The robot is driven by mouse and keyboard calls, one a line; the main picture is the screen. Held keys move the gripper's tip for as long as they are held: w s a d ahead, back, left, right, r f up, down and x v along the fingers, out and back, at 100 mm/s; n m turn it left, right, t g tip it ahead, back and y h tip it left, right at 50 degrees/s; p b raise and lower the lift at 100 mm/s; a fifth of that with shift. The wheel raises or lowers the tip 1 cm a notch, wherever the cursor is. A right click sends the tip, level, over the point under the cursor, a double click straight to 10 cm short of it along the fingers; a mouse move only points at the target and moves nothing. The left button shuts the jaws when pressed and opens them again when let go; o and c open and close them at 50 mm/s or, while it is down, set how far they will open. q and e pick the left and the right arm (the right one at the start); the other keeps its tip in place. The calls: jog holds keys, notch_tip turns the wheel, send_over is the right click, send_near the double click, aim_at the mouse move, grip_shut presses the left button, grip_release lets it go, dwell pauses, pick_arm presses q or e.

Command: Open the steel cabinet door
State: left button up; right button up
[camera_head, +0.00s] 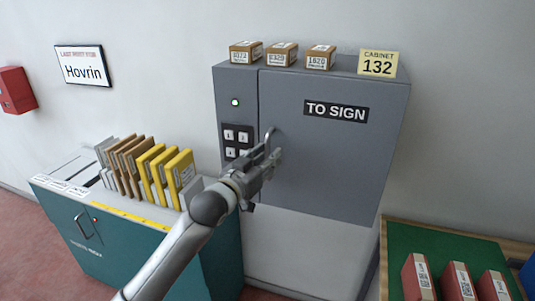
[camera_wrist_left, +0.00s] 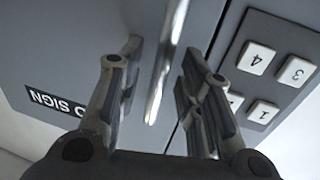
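The grey steel cabinet (camera_head: 235,80) hangs on the wall, and its door (camera_head: 325,150), marked "TO SIGN", looks shut. The door's metal bar handle (camera_head: 269,136) is near the door's left edge. My left gripper (camera_head: 274,158) is in front of the handle. In the left wrist view the handle (camera_wrist_left: 164,65) runs between the two spread fingers of my left gripper (camera_wrist_left: 160,65), with gaps visible on both sides. The gripper is open and holds nothing. My right gripper is in neither view.
A keypad (camera_head: 236,142) and a green light (camera_head: 235,102) are left of the door. Small boxes (camera_head: 281,54) stand on the cabinet. A teal cart (camera_head: 140,250) with files is at lower left, a green-topped table (camera_head: 400,240) with red boxes at lower right.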

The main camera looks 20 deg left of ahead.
pick_arm(q)
jog(key=shift+w+d, duration=0.15)
jog(key=shift+w, duration=0.2)
grip_shut()
